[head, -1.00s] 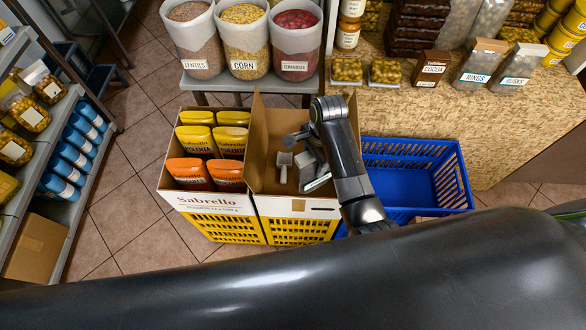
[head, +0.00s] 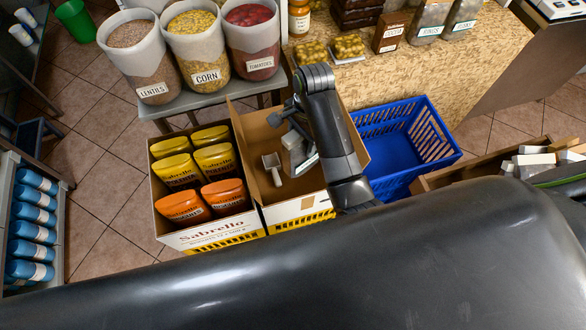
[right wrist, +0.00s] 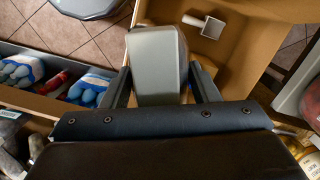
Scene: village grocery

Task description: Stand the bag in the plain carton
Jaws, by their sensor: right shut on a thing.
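My right gripper (head: 284,116) is over the carton's back part, shut on a grey bag (head: 295,150) with a pale label. In the right wrist view the bag (right wrist: 155,60) sits between both fingers and overlaps the carton's wall. My right arm hides part of the carton and bag. I cannot tell whether the bag touches the carton floor. My left gripper is not in view.
The Sabrello carton (head: 215,240) holds several yellow and orange bags on the left. A blue basket (head: 410,150) stands on the right. Tubs of lentils (head: 145,65), corn (head: 200,50) and tomatoes (head: 252,45) stand behind. A wooden counter (head: 500,65) fills the back right.

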